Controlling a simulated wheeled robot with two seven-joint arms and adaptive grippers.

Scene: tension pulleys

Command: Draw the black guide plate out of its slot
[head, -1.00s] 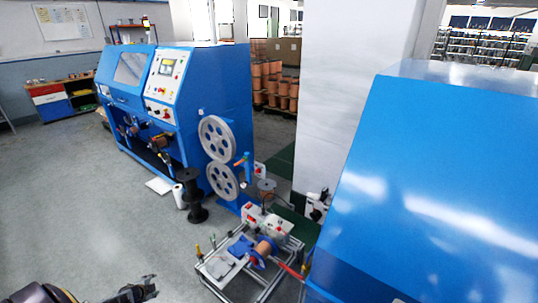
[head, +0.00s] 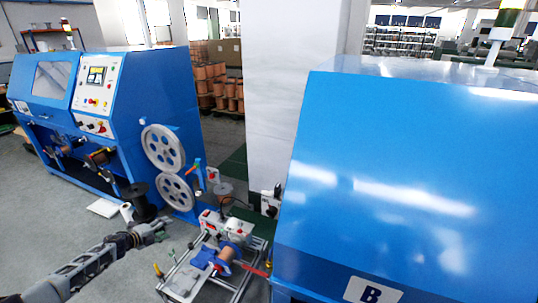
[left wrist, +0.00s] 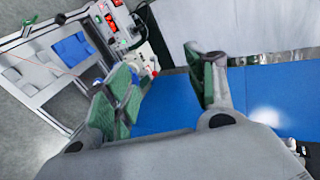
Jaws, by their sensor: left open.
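I cannot make out the black guide plate or its slot in either view. My left gripper (head: 158,228) is in the lower left of the head view, at the end of my outstretched arm. It appears near the left side of the aluminium-framed cart. In the left wrist view my left gripper (left wrist: 165,88) has its two green-padded fingers spread wide, with nothing between them. A blue surface shows behind the gap. My right gripper is not in view.
The aluminium-framed cart (head: 208,289) carries a copper spool (head: 225,254). A large blue machine marked B (head: 390,180) fills the right. Another blue machine (head: 120,125) with two grey pulleys (head: 163,148) stands at the left. A black reel (head: 139,203) is on the floor.

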